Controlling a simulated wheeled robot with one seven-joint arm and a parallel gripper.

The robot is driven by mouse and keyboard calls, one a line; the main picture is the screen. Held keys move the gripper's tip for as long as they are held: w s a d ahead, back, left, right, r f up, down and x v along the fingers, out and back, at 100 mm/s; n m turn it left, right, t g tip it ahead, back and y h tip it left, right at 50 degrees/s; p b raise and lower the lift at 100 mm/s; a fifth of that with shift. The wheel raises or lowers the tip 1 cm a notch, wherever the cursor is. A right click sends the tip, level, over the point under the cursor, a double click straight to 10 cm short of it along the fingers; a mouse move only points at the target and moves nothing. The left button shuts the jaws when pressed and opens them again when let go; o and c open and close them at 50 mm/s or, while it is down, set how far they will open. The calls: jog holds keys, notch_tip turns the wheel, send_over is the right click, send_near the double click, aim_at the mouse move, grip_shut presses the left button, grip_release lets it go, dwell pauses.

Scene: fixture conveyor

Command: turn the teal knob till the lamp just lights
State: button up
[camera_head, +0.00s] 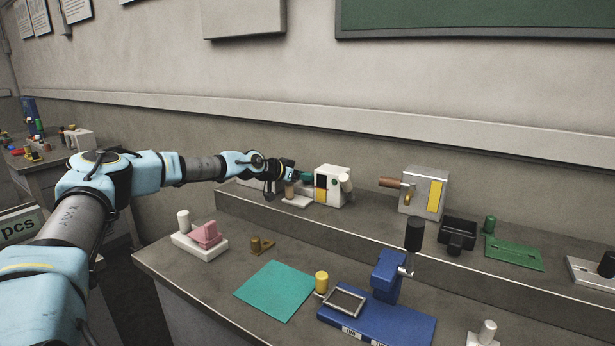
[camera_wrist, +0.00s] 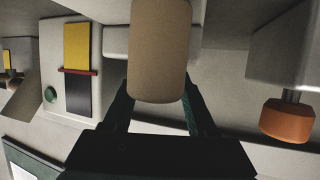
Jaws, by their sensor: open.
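My gripper (camera_head: 298,180) reaches over the raised back shelf, left of a white box (camera_head: 340,198) with a yellow and black panel. In the wrist view its two dark fingers (camera_wrist: 160,96) are apart, on either side of a tan cylinder (camera_wrist: 160,50); I cannot tell if they touch it. A small teal-green piece (camera_head: 307,177) shows at the fingertips in the head view; I cannot tell whether it is the knob or part of a finger. A green round disc (camera_wrist: 50,94) is on the white box's face beside the panel (camera_wrist: 77,70). No lit lamp is clear.
An orange-brown knob (camera_wrist: 287,120) on a grey body is right in the wrist view. A grey-white box (camera_head: 427,187) with a brown handle stands farther right on the shelf. Below are a pink block (camera_head: 206,234), a teal mat (camera_head: 273,291) and a blue fixture (camera_head: 390,325).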

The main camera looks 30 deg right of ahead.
grip_shut()
dwell(0.3)
